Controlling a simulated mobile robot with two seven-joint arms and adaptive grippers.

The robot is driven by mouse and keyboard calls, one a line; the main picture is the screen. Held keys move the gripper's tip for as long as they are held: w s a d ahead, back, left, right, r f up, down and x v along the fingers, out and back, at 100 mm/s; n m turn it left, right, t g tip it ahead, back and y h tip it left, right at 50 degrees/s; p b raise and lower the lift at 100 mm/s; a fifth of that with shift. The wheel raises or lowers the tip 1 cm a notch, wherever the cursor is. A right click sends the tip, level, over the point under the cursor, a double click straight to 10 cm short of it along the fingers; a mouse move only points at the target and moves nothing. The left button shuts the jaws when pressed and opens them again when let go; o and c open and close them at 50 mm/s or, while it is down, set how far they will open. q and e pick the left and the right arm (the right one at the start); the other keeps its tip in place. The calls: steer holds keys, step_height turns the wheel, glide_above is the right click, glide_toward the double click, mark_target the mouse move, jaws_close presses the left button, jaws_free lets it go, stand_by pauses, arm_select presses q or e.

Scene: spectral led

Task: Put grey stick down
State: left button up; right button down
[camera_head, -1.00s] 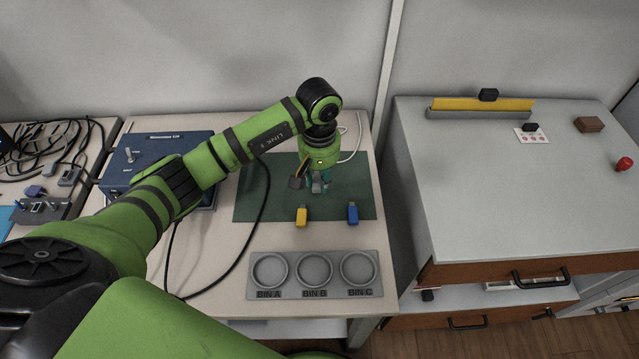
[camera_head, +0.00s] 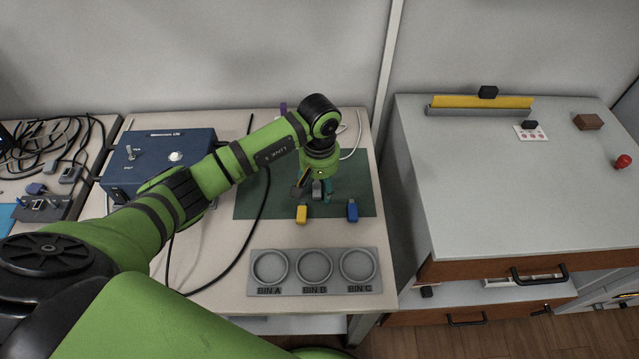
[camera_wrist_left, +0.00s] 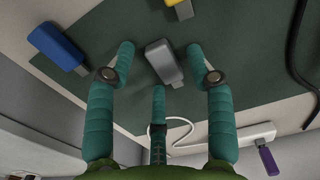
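The grey stick (camera_head: 317,188) is on the dark green mat, between the yellow stick and the blue stick. In the left wrist view the grey stick (camera_wrist_left: 163,62) lies between my gripper's teal fingers, with a gap on both sides. My left gripper (camera_head: 315,194) is low over the mat, pointing down. Its fingers (camera_wrist_left: 162,58) are spread apart around the grey stick and do not appear to touch it. My right gripper is not in view.
A bin tray (camera_head: 315,292) with three empty round wells lies in front. A blue box (camera_head: 160,155) and black cable are left. A purple stick (camera_head: 283,108) is behind.

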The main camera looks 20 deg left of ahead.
mark_target(319, 189)
arm_select(q)
steer(key=shift+r, duration=0.1)
steer(key=shift+r+p, duration=0.2)
steer(key=shift+p, duration=0.15)
step_height(319, 189, up, 12)
steer(key=b, duration=0.2)
steer(key=shift+b, duration=0.35)
steer(key=shift+f, duration=0.1)
